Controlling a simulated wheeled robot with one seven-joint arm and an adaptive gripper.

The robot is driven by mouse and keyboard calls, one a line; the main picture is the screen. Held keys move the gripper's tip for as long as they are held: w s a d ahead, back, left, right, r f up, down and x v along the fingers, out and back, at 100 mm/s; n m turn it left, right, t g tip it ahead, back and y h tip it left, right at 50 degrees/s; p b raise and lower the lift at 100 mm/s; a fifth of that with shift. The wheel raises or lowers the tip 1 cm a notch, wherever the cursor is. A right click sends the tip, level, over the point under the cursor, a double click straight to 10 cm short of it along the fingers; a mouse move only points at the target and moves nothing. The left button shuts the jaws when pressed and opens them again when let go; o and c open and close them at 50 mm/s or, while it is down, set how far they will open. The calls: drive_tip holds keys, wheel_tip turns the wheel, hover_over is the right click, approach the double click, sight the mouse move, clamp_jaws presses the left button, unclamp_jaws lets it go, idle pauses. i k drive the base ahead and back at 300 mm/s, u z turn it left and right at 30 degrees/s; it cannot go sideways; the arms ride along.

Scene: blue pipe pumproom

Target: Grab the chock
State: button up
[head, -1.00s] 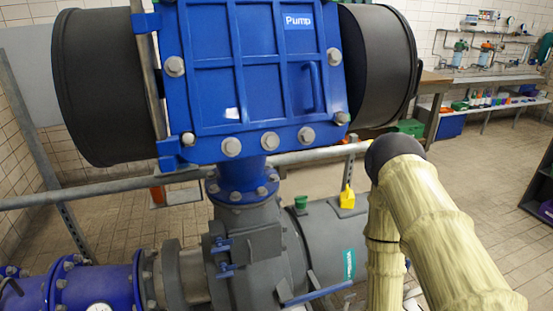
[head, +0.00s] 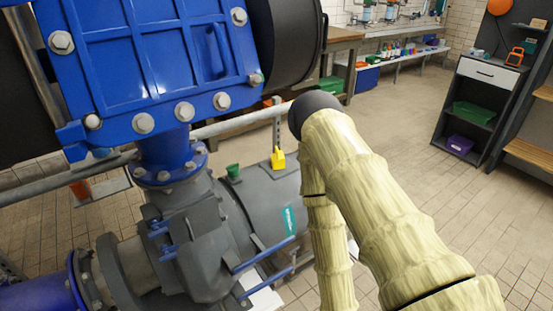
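A small yellow wedge-shaped piece (head: 278,158), which looks like the chock, stands on top of the grey cylindrical housing (head: 262,205) below the blue pump, in the head view. Its narrow part points up. My arm, in a cream sleeve with a dark rounded joint, is just to the right of it in the picture and covers part of the housing's right end. My gripper is not in view, so its state and its distance from the yellow piece do not show.
A green cup-like piece (head: 233,171) sits left of the yellow one. The large blue pump body (head: 150,70) and a grey rail (head: 240,122) are above and behind. A dark shelf unit (head: 477,105) stands at right. Tiled floor (head: 420,170) is clear between.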

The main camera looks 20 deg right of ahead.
sight(278, 160)
drive_tip(key=z, duration=1.65)
drive_tip(key=i, duration=1.6)
drive_tip(key=u, duration=2.15)
